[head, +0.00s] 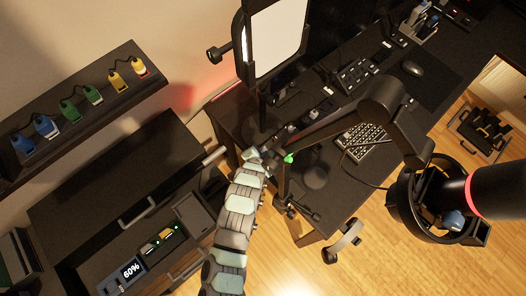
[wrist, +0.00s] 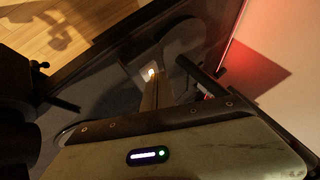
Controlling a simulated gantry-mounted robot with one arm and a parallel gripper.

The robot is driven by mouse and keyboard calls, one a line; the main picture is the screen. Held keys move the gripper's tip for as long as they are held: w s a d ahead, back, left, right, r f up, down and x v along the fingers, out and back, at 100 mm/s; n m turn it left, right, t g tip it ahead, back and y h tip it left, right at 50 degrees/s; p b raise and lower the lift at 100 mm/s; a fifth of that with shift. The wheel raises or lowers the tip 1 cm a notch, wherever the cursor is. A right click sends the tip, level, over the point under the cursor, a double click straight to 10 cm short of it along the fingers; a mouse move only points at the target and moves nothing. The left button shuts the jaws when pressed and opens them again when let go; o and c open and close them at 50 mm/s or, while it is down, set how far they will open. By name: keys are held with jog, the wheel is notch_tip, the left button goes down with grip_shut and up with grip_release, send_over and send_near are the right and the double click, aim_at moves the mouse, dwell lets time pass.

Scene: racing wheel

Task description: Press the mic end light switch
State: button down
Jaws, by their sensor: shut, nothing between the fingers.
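A black microphone (head: 455,190) with a pink-red band hangs in a round black mount at the right of the head view. Its jointed boom arm (head: 335,125) runs left across the desk to a post at the desk's left end. A small green spot (head: 288,158) glows near that end of the boom; I cannot tell whether it is the switch. My gripper (head: 266,152) is close to the left of this spot, with a small gap or contact I cannot tell. In the wrist view my gripper (wrist: 151,75) is shut and empty, with a bright spot at its tip.
A white light panel (head: 275,40) stands above the desk (head: 235,120). A keyboard (head: 362,143) and mouse (head: 412,68) lie on it. A shelf (head: 85,125) with coloured plugs is on the left wall, above a dark cabinet (head: 90,190). Open wooden floor (head: 375,260) lies in front.

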jog(key=shift+r, duration=0.4)
notch_tip(320, 180, up, 6)
jog(key=p, duration=0.3)
dwell(0.3)
dwell(0.5)
